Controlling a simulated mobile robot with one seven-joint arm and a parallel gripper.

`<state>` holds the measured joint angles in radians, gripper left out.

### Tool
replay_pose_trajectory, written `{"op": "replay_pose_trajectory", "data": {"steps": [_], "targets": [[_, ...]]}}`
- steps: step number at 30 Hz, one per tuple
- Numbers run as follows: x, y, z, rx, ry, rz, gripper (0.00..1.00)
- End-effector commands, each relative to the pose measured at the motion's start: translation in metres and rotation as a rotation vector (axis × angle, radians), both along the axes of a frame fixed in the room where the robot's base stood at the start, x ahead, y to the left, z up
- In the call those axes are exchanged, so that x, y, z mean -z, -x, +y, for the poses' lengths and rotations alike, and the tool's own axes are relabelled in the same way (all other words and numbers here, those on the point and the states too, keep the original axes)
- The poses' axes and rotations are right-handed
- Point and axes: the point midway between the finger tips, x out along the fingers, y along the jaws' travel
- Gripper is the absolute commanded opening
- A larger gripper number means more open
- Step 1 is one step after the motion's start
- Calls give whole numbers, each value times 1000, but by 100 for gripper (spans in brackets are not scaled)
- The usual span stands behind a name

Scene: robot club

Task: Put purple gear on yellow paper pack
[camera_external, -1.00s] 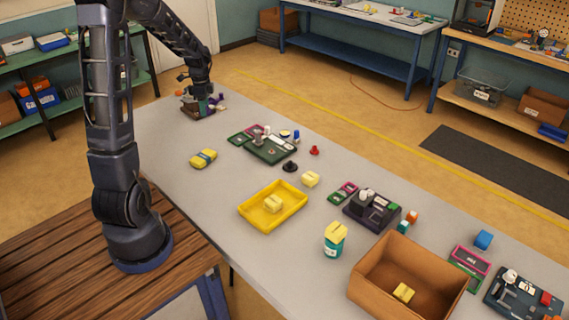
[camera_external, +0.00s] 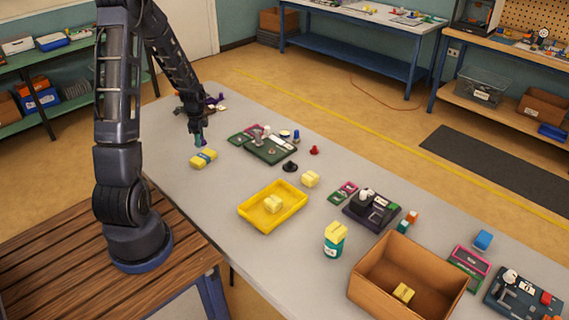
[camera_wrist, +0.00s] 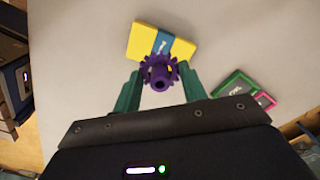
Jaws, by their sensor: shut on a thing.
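The purple gear (camera_wrist: 158,72) is between the green fingertips of my gripper (camera_wrist: 157,84) in the wrist view, and the fingers are shut on it. In the external view my gripper (camera_external: 199,140) is low over the table, just behind the yellow paper pack, and the gear shows only as a small purple spot. The yellow paper pack (camera_external: 203,159) lies flat on the table with a blue band around it. In the wrist view the pack (camera_wrist: 143,42) shows just beyond the gear, which overlaps its lower edge in the picture. I cannot tell the gear's height above it.
A green board with parts (camera_external: 270,150) lies right of the pack, and a yellow tray (camera_external: 262,222) stands nearer the camera. A cardboard box (camera_external: 375,290) is at the front. The grey table (camera_external: 190,195) is clear around the pack.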

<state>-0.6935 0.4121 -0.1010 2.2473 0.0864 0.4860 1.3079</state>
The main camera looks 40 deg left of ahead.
Motion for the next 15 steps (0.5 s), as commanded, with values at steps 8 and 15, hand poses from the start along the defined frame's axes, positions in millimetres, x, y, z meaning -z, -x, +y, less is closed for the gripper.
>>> {"op": "replay_pose_trajectory", "data": {"steps": [8, 15], "targets": [[23, 0, 0, 1, 0, 0, 21], [45, 0, 0, 1, 1, 1, 21]]}}
